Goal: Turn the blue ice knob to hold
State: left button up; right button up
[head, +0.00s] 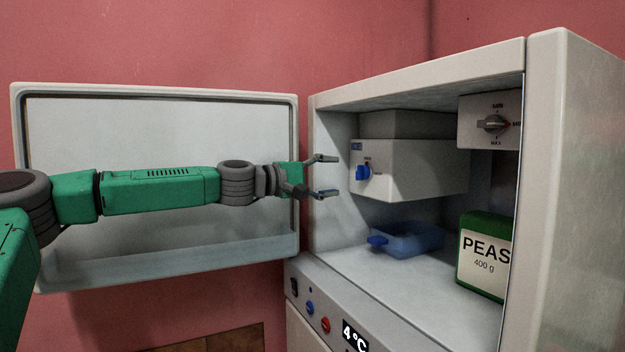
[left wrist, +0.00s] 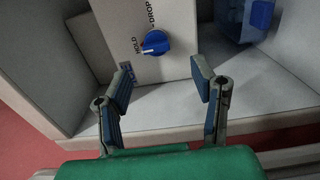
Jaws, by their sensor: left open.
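The blue ice knob (head: 362,172) sits on the front of a white ice maker box (head: 425,172) inside the open freezer. In the left wrist view the blue ice knob (left wrist: 155,42) has HOLD and DROP labels beside it. A pale mark shows on its lower left edge, but I cannot tell its exact setting. My left gripper (head: 327,176) is open and empty, a short way left of the knob and apart from it. In the left wrist view the open fingers (left wrist: 160,78) stand either side of a gap below the knob. My right gripper is not in view.
A blue tray (head: 415,242) sits below the ice box, and a green PEAS box (head: 484,256) stands at right. A grey dial (head: 491,124) is at upper right. The open freezer door (head: 160,245) is behind my left arm. A control panel (head: 325,310) runs below.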

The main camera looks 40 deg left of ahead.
pick_arm(q)
jog(key=v, duration=0.4)
jog(key=shift+s+a, duration=0.1)
jog(key=shift+s, duration=0.1)
jog(key=shift+a+f, duration=0.1)
jog(key=shift+a, duration=0.1)
dwell(0.5)
